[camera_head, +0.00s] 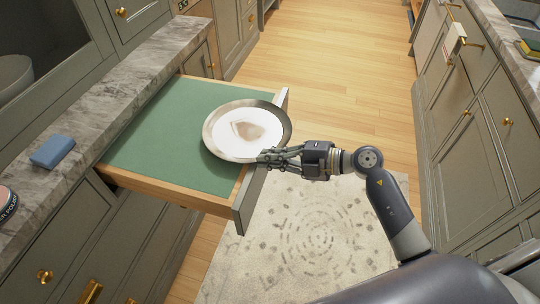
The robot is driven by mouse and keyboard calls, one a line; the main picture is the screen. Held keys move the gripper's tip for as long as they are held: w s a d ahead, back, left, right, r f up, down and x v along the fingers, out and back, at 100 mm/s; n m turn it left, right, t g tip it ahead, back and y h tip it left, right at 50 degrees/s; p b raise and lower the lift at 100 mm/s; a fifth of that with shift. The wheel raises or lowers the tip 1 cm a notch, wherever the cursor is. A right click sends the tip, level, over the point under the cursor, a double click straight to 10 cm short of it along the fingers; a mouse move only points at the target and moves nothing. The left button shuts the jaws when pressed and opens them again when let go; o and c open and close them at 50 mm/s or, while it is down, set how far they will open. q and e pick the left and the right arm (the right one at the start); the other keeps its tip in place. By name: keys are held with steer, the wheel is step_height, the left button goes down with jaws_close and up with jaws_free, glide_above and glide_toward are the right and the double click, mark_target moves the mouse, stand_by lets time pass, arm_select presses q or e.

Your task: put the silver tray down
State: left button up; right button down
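The silver tray (215,112) is round, with a bright shiny middle. It is over the front part of an open drawer with a green lining (160,125), close to the drawer's front panel. I cannot tell whether it touches the lining. My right gripper (266,157) comes in from the right, with its fingers at the tray's near right rim. The fingers appear closed on this rim. My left gripper is not in view.
A marble counter (110,88) runs along the left, with a blue sponge-like block (52,151) and a round tin (6,203) on it. Cabinets stand on the right. A patterned rug (318,238) lies on the wooden floor. The drawer's left part is clear.

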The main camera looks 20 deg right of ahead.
steer(key=c, duration=1.8)
jaws_free()
steer(key=r+b+v, duration=0.1)
steer(key=v, duration=1.1)
